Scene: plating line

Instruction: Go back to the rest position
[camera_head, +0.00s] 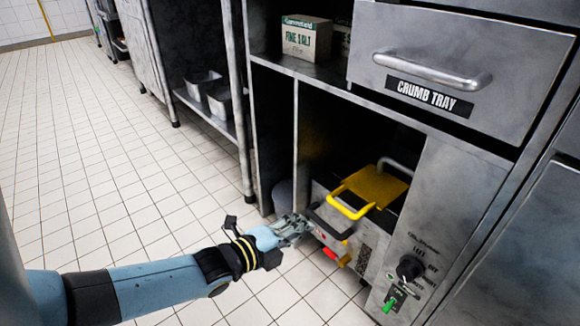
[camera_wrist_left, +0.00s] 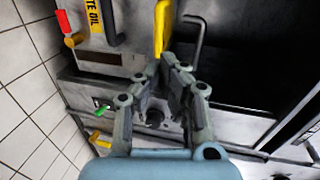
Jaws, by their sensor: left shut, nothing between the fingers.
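My left gripper (camera_head: 300,226) reaches in from the lower left, low in front of the open bay under the counter. In the left wrist view its fingers (camera_wrist_left: 168,62) are close together, with nothing seen between them. A yellow handle (camera_wrist_left: 163,25) shows just beyond the fingertips there; whether they touch it I cannot tell. In the head view the yellow handle (camera_head: 352,208) belongs to a yellow-topped part in the metal unit, to the right of the gripper. My right gripper is not in view.
The crumb tray drawer (camera_head: 460,65) is shut. A panel has a black knob (camera_head: 409,267) and a green switch (camera_head: 391,303). A dark handle (camera_head: 328,226) is close beside the gripper. The tiled floor (camera_head: 90,150) at left is clear.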

